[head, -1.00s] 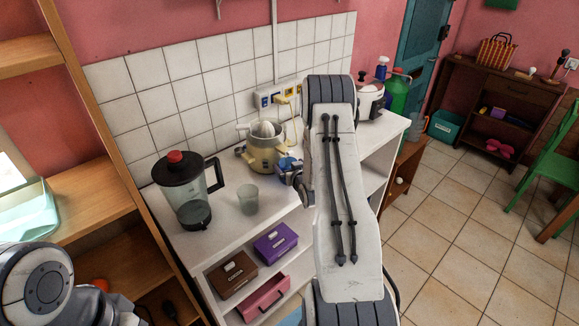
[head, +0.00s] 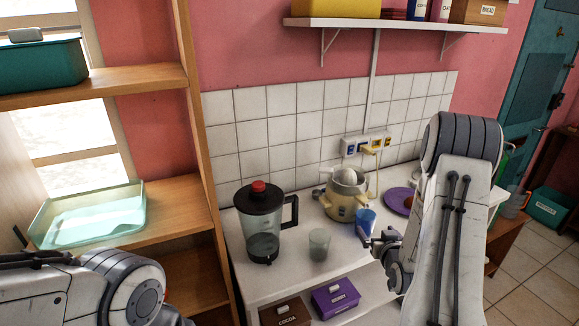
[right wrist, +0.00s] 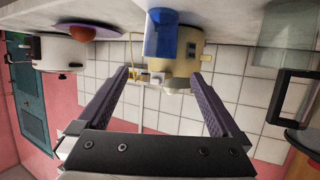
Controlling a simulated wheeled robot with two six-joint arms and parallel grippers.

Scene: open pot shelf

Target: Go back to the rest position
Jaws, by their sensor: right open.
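My right gripper (head: 372,238) is open just in front of a blue cup (head: 365,217) on the white counter (head: 285,272). In the right wrist view, which is upside down, the two fingers of the gripper (right wrist: 160,78) are spread with nothing held between them. The blue cup (right wrist: 160,32) lies beyond the fingertips, in front of a cream juicer (right wrist: 192,60). In the head view, my left arm comes in at the lower left; its gripper is out of view.
A blender (head: 262,225) and a clear cup (head: 319,244) stand left of the juicer (head: 346,200). A purple plate (head: 394,205) lies behind my right arm. A wooden shelf unit (head: 190,150) stands at left, holding a teal tray (head: 95,220). A white wall shelf (head: 400,25) hangs above.

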